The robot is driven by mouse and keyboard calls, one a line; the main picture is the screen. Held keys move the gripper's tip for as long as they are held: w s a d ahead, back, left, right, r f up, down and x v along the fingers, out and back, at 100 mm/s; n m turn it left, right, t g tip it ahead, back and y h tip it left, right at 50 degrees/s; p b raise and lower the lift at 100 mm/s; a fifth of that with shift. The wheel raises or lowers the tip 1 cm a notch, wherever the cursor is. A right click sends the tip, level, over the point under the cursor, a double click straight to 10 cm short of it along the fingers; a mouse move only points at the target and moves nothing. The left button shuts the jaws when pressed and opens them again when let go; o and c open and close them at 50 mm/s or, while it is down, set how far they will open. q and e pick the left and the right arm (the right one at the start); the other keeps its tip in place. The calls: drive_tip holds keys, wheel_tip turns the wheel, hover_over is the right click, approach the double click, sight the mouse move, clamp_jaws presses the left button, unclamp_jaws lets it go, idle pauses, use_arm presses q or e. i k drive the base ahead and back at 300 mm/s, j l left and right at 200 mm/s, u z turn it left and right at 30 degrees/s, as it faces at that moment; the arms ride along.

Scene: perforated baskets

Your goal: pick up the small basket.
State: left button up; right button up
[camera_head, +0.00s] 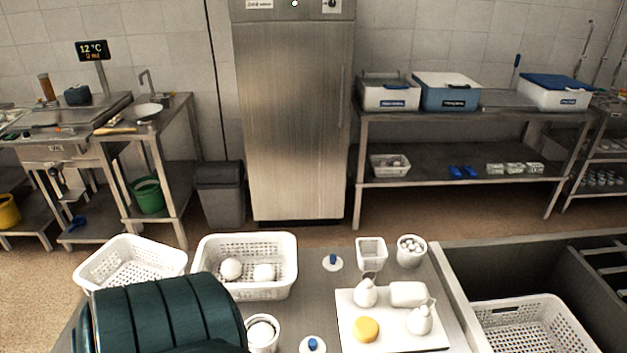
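A small white perforated basket (371,255) stands upright near the far edge of the steel table, right of centre. It looks empty, and a vessel's dark top overlaps its lower front. A larger white basket (246,292) to its left holds two round white items. Another white basket (130,262) stands at the table's far left, its near side partly hidden. Neither of my grippers shows in the head view.
A white board (372,343) carries white vessels and a yellow disc (365,329). A round tub (411,250) of white pieces stands close right of the small basket. Blue-knobbed lids (333,262) lie to its left. A sunken basin at right holds a white basket (530,326).

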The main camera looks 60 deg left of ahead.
sight(209, 256)
drive_tip(key=u, duration=2.25)
